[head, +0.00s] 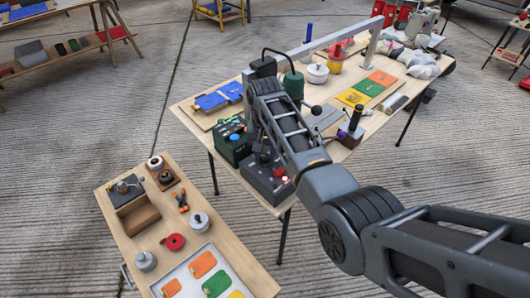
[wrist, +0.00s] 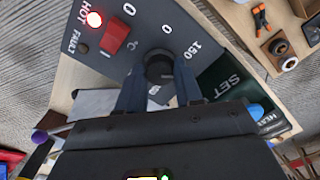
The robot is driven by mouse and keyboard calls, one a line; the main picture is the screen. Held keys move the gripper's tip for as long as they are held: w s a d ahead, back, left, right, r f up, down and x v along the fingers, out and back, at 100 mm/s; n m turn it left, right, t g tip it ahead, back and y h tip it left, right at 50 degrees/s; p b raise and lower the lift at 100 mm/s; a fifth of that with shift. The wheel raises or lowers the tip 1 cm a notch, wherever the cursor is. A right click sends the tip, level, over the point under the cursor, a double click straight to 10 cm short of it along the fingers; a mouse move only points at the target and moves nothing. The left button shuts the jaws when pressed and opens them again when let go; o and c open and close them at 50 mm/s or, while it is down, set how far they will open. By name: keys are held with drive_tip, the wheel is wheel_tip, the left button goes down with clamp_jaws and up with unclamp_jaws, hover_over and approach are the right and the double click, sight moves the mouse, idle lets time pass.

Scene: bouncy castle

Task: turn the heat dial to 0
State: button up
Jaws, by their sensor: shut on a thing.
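The heat dial (wrist: 159,66) is a dark round knob on the dark grey panel of a control box (wrist: 150,25), seen in the wrist view. A 0 and a 150 are printed beside it. My gripper (wrist: 159,82) is shut on the dial, with one finger on each side. I cannot make out a pointer mark on the dial. In the head view the control box (head: 266,183) stands at the near edge of the large table, and my arm hides the dial and most of the gripper.
A red rocker switch (wrist: 115,33) and a lit red HOT lamp (wrist: 94,19) are on the same panel. A green box (head: 232,143) stands close beside the control box. A lower bench (head: 205,225) with small items is at left.

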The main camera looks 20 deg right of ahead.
sight(265, 156)
drive_tip(key=n, duration=0.4)
drive_tip(key=shift+n, duration=0.3)
drive_tip(key=n, duration=0.4)
drive_tip(key=shift+n, duration=0.3)
drive_tip(key=n, duration=0.4)
drive_tip(key=shift+n, duration=0.3)
drive_tip(key=shift+r+n, duration=0.1)
drive_tip(key=shift+n, duration=1.6)
drive_tip(key=shift+w, duration=0.1)
drive_tip(key=o, duration=1)
drive_tip(key=shift+o, duration=0.2)
drive_tip(key=shift+r+b, duration=0.45)
drive_tip(key=shift+r, duration=3.4)
